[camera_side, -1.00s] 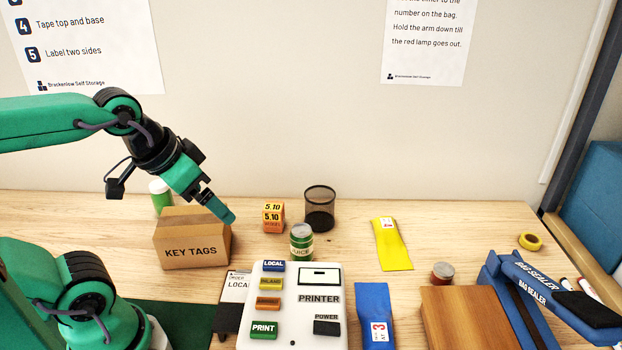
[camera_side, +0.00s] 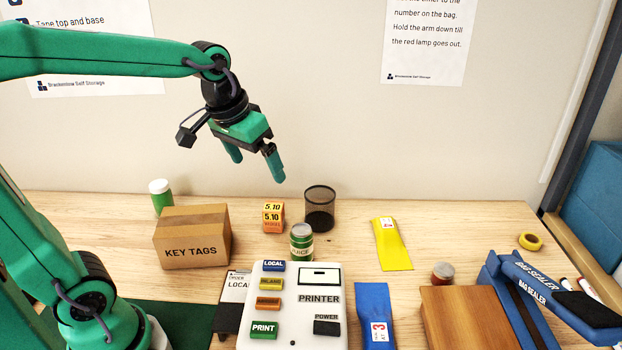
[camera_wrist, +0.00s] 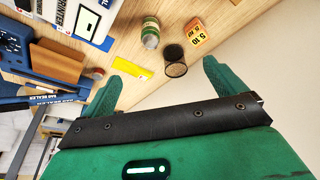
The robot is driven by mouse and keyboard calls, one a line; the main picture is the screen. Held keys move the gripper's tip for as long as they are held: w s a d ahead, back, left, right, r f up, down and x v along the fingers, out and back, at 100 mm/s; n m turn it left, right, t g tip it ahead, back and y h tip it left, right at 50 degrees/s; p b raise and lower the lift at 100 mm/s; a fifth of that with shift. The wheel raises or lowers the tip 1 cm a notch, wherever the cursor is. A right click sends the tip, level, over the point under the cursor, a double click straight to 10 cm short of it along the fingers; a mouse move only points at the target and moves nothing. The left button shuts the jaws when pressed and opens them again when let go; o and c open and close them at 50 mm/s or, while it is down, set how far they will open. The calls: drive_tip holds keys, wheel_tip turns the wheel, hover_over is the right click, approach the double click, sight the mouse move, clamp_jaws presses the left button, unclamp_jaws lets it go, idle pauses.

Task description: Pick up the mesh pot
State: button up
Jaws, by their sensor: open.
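The mesh pot (camera_side: 320,209) is a dark, open-topped wire cup standing upright at the back of the wooden table, near the wall. My gripper (camera_side: 255,167) is open and empty, in the air above the table, up and to the left of the pot and not touching it. In the wrist view the mesh pot (camera_wrist: 175,60) shows between the two green fingers of my gripper (camera_wrist: 160,85), beyond their tips.
Orange stacked blocks (camera_side: 273,217) stand just left of the pot, and a green can (camera_side: 301,242) stands in front of it. A KEY TAGS carton (camera_side: 192,238) is further left. A yellow bag (camera_side: 391,244) lies to the right. The printer (camera_side: 320,300) is in front.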

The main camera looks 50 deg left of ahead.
drive_tip(key=w+a+f+n+g, duration=0.1)
drive_tip(key=w+f, duration=0.2)
drive_tip(key=w, duration=0.3)
drive_tip(key=w+a+f+n+g, duration=0.1)
drive_tip(key=w+f, duration=0.2)
drive_tip(key=w, duration=0.4)
drive_tip(key=n+g, duration=0.1)
drive_tip(key=g, duration=0.1)
approach(320, 206)
wheel_tip(320, 206, down, 5)
drive_tip(key=w+a, duration=0.3)
drive_tip(key=shift+s+f, duration=0.15)
drive_tip(key=shift+f, duration=0.6)
drive_tip(key=shift+s+f, duration=0.15)
drive_tip(key=shift+f, duration=0.6)
drive_tip(key=shift+f, duration=2.6)
drive_tip(key=c, duration=1.1)
